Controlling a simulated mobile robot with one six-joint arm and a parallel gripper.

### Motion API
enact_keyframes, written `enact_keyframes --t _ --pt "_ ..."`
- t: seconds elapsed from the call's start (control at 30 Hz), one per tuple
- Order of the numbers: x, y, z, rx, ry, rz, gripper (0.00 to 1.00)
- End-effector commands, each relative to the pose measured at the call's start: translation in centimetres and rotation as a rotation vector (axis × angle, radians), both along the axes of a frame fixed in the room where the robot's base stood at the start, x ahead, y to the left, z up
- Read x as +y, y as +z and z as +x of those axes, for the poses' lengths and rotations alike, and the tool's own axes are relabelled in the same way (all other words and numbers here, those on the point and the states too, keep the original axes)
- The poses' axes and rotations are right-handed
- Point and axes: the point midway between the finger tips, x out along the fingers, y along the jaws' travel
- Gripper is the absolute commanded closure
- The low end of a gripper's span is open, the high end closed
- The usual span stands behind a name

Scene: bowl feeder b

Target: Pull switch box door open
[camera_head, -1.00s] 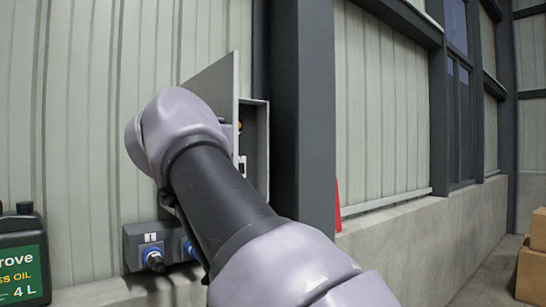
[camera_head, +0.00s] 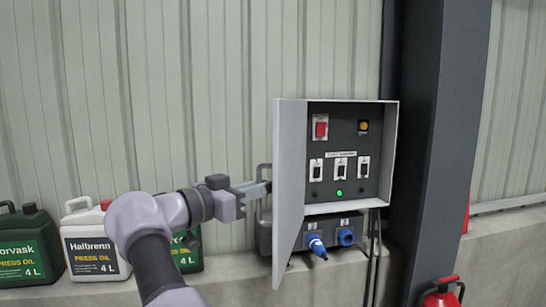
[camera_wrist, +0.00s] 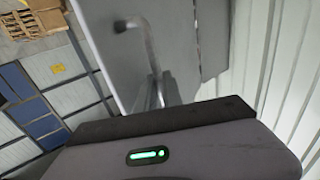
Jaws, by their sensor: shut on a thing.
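The switch box (camera_head: 393,150) hangs on the wall beside a dark column, with its panel of switches in full view. Its grey door (camera_head: 290,170) is hinged at the left edge and stands open, swung out toward me. My gripper (camera_head: 262,189) is at the outer left side of the door, shut on the door's handle (camera_head: 261,170). In the wrist view the bent handle (camera_wrist: 150,52) runs from the door (camera_wrist: 105,45) down behind the gripper's dark edge (camera_wrist: 165,115).
A grey socket box (camera_head: 325,228) with blue plugs sits below the switch box. Oil cans, such as the Halbrenn can (camera_head: 92,245), stand on the ledge at left. A red extinguisher (camera_head: 441,292) is at lower right, by the column (camera_head: 430,130).

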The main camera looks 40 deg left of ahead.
Motion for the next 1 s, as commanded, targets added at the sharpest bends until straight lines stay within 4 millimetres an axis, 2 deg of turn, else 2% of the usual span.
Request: enact_keyframes --t 0.03,0.67,0.7,0.8,1.0 --pt "0.21 0.89 -0.03 -0.006 -0.006 -0.004 1.0" --pt "0.77 0.2 -0.39 -0.012 -0.03 0.0 1.0" --pt "0.77 0.21 -0.39 -0.012 -0.03 0.0 0.87" --pt "0.77 0.18 -0.39 -0.011 -0.03 0.0 0.68" --pt "0.78 0.12 -0.4 -0.01 -0.03 0.0 0.68"
